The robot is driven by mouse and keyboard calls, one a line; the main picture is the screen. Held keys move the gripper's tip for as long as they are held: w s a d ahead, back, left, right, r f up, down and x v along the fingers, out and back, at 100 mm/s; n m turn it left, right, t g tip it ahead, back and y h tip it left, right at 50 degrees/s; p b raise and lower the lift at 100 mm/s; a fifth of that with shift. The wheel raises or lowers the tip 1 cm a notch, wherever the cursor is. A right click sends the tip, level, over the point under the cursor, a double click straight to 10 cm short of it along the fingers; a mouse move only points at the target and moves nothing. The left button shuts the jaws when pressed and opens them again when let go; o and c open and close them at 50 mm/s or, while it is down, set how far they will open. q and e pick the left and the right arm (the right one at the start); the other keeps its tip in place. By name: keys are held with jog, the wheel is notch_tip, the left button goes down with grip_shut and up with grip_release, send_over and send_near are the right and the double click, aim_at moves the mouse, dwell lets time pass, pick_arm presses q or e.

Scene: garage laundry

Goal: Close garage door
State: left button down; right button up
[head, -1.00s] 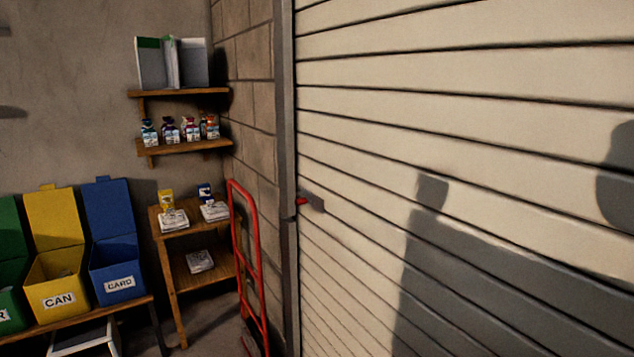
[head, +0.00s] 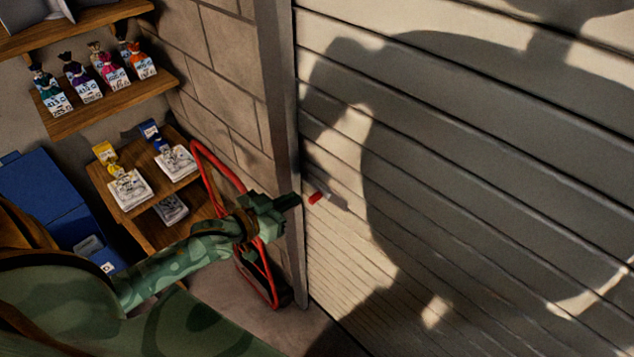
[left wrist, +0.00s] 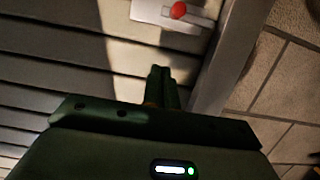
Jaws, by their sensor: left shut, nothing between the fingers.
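The slatted garage door (head: 400,180) fills the right of the head view and shows as a lowered, ribbed surface with my shadow on it. A small red-tipped handle or latch (head: 318,197) sits at its left edge near the metal frame post. The left wrist view shows the red knob (left wrist: 179,10) on a light plate. My left gripper (head: 292,201) is shut and empty, just left of the red piece, apart from it in the head view. In the left wrist view its fingers (left wrist: 160,80) lie below the knob. My right gripper is not in view.
A red hand truck (head: 212,165) leans by the block wall, behind my left arm. A wooden shelf unit (head: 150,212) with boxes and papers, a wall shelf (head: 110,105) with small bags, and a blue bin (head: 45,200) stand at the left.

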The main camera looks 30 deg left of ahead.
pick_arm(q)
jog(key=x, duration=0.9)
jog(key=shift+w+d, duration=0.2)
notch_tip(320, 180, down, 3)
jog(key=shift+w+d+f+b, duration=0.1)
jog(key=shift+b, duration=0.45)
jog(key=shift+f, duration=0.35)
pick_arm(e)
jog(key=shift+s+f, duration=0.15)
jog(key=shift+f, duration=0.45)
pick_arm(q)
jog(key=shift+f, duration=0.1)
